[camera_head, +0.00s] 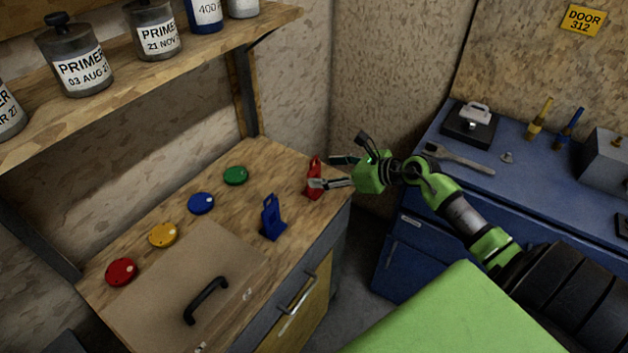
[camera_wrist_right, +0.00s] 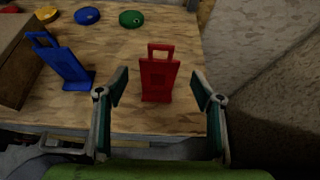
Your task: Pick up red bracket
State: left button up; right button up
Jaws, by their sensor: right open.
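The red bracket (camera_head: 313,179) stands upright near the right end of the wooden cabinet top. In the right wrist view the red bracket (camera_wrist_right: 158,76) is centred between the two fingers, with visible gaps on both sides. My right gripper (camera_head: 329,172) is open at the bracket, coming from the right; its fingers also show in the wrist view (camera_wrist_right: 160,92). In the head view one finger partly covers the bracket. My left gripper is not in view.
A blue bracket (camera_head: 272,219) stands to the left of the red one. Green (camera_head: 235,175), blue (camera_head: 201,203), yellow (camera_head: 163,234) and red (camera_head: 121,271) discs lie behind a brown case (camera_head: 160,300). A blue workbench (camera_head: 385,235) is at right. A shelf with cans (camera_head: 152,30) hangs above.

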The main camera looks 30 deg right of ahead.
aim_at(315, 172)
jog(key=shift+w+a+f+p, duration=0.1)
jog(key=shift+w+a+p, duration=0.15)
jog(key=shift+w, duration=0.2)
jog(key=p+x, duration=0.1)
jog(key=x, duration=0.2)
jog(key=shift+w+f, duration=0.1)
jog(key=shift+f, duration=0.15)
jog(key=shift+w+a+f, duration=0.2)
jog(key=shift+w+f, duration=0.05)
jog(key=shift+d, duration=0.1)
jog(key=c, duration=1.5)
